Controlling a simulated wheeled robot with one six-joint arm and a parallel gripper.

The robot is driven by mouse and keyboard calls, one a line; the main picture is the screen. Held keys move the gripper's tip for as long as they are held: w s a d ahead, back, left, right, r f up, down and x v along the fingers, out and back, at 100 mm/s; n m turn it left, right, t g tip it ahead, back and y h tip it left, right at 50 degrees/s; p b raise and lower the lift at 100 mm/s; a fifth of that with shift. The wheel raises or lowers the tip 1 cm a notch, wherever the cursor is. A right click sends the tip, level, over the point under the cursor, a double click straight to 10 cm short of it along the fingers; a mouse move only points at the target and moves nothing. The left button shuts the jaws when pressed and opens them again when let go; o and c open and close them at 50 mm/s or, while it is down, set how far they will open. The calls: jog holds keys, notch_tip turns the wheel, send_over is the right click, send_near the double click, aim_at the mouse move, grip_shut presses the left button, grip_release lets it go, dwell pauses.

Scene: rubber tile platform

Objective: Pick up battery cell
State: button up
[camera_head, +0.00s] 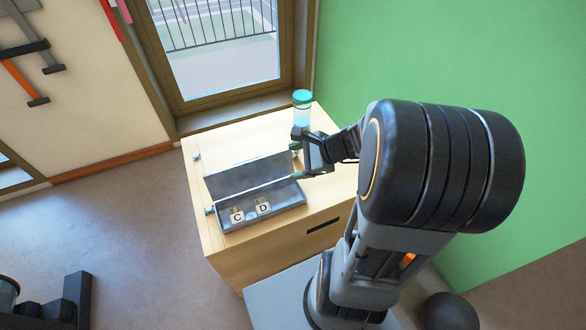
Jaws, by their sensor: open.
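My gripper (296,161) is open above the back right part of a light wooden cabinet top, its fingers pointing left. No object shows between its fingers. A grey box (285,203) with its lid (247,174) open lies on the cabinet, to the lower left of the gripper. Inside the box are two white labels, C (237,217) and D (263,208), with small beige shapes just behind them. I cannot tell whether either shape is a battery cell. No battery cell can be made out with certainty.
A clear container with a teal lid (302,97) stands at the back of the cabinet (232,239), close behind the gripper. Small pale items (196,157) sit at the left edge. A window is behind, a green wall right. The cabinet top's front right is clear.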

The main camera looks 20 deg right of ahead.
jog(key=w+d+f+m+t+b, duration=0.1)
jog(key=d+f+m+t+b, duration=0.1)
jog(key=d+f+m, duration=0.1)
jog(key=w+d+f+m+t+h+b, duration=0.1)
jog(key=d+f+m+t+b, duration=0.1)
jog(key=d+f+m, duration=0.1)
jog(key=w+d+f+m+t+h+b, duration=0.1)
jog(key=d+f+m+b, duration=0.1)
jog(key=d+f+m, duration=0.2)
jog(key=shift+w+d+m+t, duration=0.15)
jog(key=shift+d+m+t, duration=0.25)
jog(key=shift+m, duration=0.1)
jog(key=b, duration=0.2)
send_near(297, 154)
jog(key=w+a, duration=0.1)
jog(key=w, duration=0.2)
jog(key=shift+a+f+h, duration=0.3)
jog(key=shift+a+f, duration=0.05)
jog(key=shift+f, duration=0.05)
jog(key=shift+f+b+x, duration=0.2)
jog(key=shift+b+x, duration=0.8)
jog(key=shift+x, duration=1.7)
jog(key=shift+w+a+f+m, duration=0.1)
jog(key=shift+w+a+m, duration=0.15)
jog(key=shift+w+m, duration=0.05)
jog(key=c, duration=1.1)
